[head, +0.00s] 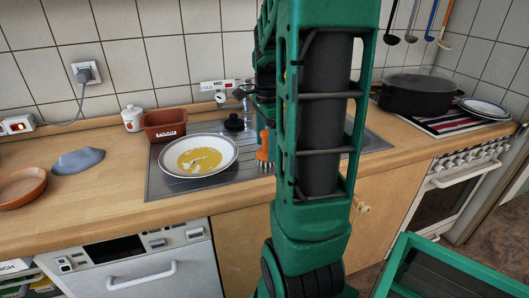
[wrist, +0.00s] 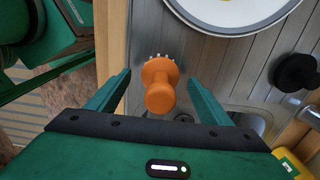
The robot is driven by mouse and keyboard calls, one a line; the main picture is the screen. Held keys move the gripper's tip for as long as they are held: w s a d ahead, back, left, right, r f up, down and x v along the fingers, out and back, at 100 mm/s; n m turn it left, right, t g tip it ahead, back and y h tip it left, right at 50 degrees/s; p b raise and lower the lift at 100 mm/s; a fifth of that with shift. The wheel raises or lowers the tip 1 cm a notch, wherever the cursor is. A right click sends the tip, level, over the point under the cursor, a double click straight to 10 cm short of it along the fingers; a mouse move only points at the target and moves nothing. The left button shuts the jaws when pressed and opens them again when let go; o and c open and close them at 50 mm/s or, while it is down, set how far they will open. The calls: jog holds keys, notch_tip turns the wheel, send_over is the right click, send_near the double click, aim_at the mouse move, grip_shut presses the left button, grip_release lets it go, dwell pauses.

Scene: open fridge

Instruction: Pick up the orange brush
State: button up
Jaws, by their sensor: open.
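The orange brush (wrist: 160,84) stands upright on the metal sink top, with its knob towards the wrist camera and pale bristles at its base. In the head view the brush (head: 264,147) is partly hidden behind my arm, just right of the plate. My gripper (wrist: 158,88) is open, with one green finger on each side of the brush and visible gaps between. The fingers do not appear to touch it. In the head view my gripper is mostly hidden by my own arm.
A white plate (head: 200,155) with a yellow pattern lies on the sink top (head: 165,187) beside the brush. A black knobbed stopper (head: 234,122) and a brown tub (head: 164,124) stand behind it. A tap is at the back. A dark pot (head: 417,95) stands at right.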

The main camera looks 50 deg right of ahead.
jog(key=shift+f, duration=0.55)
jog(key=c, duration=1.1)
jog(key=shift+c, duration=0.2)
jog(key=shift+r, duration=0.1)
